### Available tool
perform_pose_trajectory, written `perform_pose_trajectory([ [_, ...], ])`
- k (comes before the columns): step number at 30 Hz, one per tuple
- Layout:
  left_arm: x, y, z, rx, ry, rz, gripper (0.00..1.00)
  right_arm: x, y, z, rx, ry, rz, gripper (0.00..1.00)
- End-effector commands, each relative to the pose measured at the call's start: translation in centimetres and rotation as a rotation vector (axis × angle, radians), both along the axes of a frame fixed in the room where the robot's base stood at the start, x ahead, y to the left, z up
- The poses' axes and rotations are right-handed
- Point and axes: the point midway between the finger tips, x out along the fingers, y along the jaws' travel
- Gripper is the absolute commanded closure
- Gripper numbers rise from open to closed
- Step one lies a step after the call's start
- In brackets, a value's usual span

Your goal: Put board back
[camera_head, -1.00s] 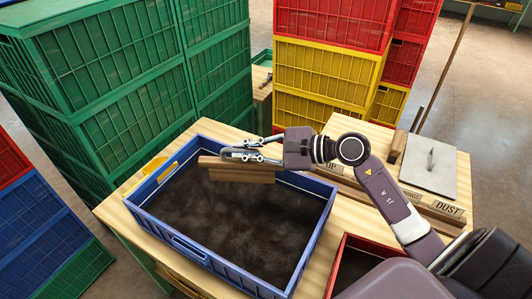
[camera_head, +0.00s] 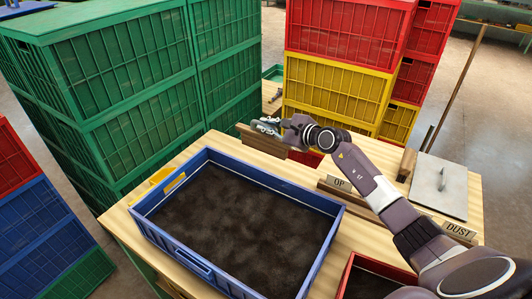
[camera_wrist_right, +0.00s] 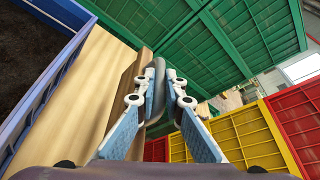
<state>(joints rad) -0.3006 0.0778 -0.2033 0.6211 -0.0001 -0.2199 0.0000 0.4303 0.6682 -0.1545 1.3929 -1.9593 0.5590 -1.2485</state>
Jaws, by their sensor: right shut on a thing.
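The brown wooden board (camera_head: 263,142) has a grey handle, seen in the wrist view (camera_wrist_right: 157,88). My right gripper (camera_head: 268,126) is shut on that handle. It holds the board beyond the far edge of the blue crate, near the back of the wooden table (camera_head: 232,142). The board is clear of the crate. Whether it touches the table is hard to tell. The blue crate (camera_head: 170,244) is filled with dark soil-like material (camera_head: 235,215). My left gripper is not in view.
Green crates (camera_head: 140,95) stand behind on the left; yellow (camera_head: 335,88) and red crates (camera_head: 345,25) stand close behind the table. A grey lid (camera_head: 440,185), a wooden block (camera_head: 407,164) and a DUST label (camera_head: 458,230) are at right. A yellow item (camera_head: 161,174) is beside the blue crate.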

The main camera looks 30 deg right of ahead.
Motion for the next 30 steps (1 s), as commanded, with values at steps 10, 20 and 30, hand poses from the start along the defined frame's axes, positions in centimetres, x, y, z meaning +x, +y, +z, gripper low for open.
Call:
perform_pose_trajectory([
  [10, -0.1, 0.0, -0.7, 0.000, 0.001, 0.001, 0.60, 0.0, 0.0, -6.4, 0.002, -0.002, 0.000, 1.00],
  [20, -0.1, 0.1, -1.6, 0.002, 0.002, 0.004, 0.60, 0.0, 0.0, -10.5, 0.004, -0.001, -0.001, 1.00],
  [30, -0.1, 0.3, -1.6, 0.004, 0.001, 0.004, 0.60, 0.0, 0.0, -10.9, -0.001, -0.003, 0.001, 1.00],
])
